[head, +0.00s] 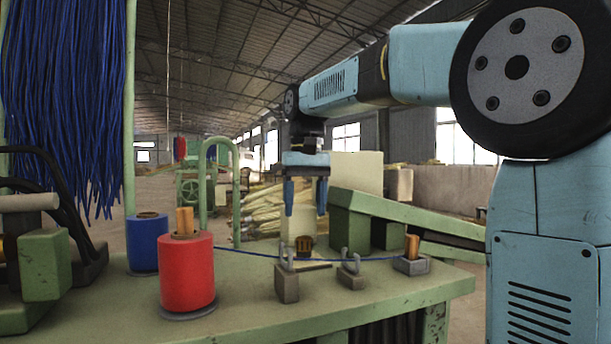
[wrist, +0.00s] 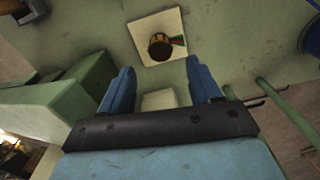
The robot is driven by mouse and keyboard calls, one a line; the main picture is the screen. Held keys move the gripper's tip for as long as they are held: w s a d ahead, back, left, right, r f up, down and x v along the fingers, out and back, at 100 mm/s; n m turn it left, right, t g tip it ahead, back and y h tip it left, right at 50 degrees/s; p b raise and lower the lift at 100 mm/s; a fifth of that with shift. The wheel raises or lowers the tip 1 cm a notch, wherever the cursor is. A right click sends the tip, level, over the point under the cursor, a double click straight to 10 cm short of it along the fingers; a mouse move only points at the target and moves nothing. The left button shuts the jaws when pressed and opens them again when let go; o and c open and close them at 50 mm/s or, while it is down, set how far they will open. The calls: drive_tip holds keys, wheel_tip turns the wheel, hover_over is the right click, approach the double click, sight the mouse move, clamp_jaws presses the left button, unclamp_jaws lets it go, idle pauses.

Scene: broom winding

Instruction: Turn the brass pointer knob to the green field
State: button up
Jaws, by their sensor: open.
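The brass knob (head: 305,243) stands on the far side of the green bench top, partly behind a grey guide block. In the wrist view the knob (wrist: 160,46) sits on a cream square plate (wrist: 148,22), with a small red and green marking (wrist: 179,41) at its right side. I cannot tell clearly where its pointer aims. My gripper (head: 305,212) hangs above the knob, fingers down, open and empty. In the wrist view my gripper (wrist: 160,68) has its two blue fingers apart, with the knob beyond the tips and not touched.
Grey guide blocks (head: 287,283) (head: 352,273) with a blue thread stand in front of the knob. A red spool (head: 187,272) and a blue spool (head: 147,243) stand left. A green machine housing (head: 350,215) is close on the right. A grey holder (head: 411,265) stands near the bench's right end.

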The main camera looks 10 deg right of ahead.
sight(306, 237)
wheel_tip(306, 237, up, 7)
drive_tip(key=shift+f, duration=0.15)
idle(0.5)
